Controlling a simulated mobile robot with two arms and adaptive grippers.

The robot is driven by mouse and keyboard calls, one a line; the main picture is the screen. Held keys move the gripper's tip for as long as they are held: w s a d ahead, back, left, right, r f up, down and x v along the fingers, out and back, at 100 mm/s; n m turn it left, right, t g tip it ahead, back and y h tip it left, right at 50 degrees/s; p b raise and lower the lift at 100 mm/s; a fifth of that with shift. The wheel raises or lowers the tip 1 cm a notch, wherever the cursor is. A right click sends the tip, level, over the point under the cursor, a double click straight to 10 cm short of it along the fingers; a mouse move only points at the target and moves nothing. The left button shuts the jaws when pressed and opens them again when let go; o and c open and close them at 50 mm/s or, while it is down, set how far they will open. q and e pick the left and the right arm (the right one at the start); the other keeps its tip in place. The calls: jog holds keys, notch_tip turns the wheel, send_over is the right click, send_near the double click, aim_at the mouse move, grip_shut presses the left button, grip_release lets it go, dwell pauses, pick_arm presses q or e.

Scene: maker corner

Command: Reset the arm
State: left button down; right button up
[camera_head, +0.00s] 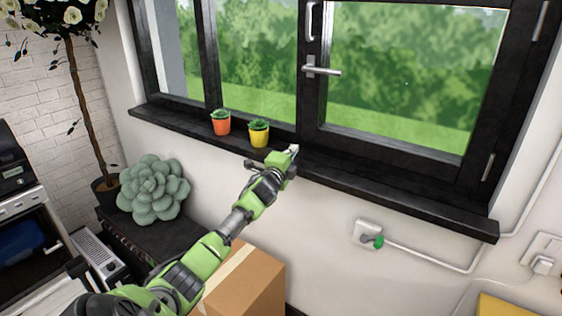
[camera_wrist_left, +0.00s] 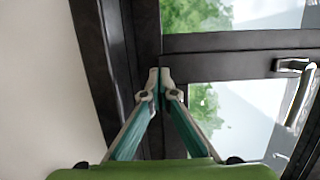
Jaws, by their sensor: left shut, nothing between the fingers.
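My left arm reaches up from the lower left in the head view. Its gripper (camera_head: 292,150) is in front of the black window sill, just right of the yellow pot. In the left wrist view the two fingers of the left gripper (camera_wrist_left: 160,72) meet at their tips, shut with nothing between them. Behind them is the dark window frame (camera_wrist_left: 235,40). I cannot tell whether the gripper touches the sill. My right gripper is not in view.
An orange pot (camera_head: 221,127) and a yellow pot (camera_head: 259,138) with small plants stand on the sill (camera_head: 400,192). A cardboard box (camera_head: 258,287) is below my arm. A large succulent (camera_head: 152,190) sits at left. A wall socket (camera_head: 367,233) with a green-tipped plug is at right.

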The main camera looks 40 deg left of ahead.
pick_arm(q)
jog(key=a+b+v, duration=0.1)
jog(key=v, duration=0.6)
jog(key=shift+s+a, duration=0.2)
jog(key=shift+s, duration=0.05)
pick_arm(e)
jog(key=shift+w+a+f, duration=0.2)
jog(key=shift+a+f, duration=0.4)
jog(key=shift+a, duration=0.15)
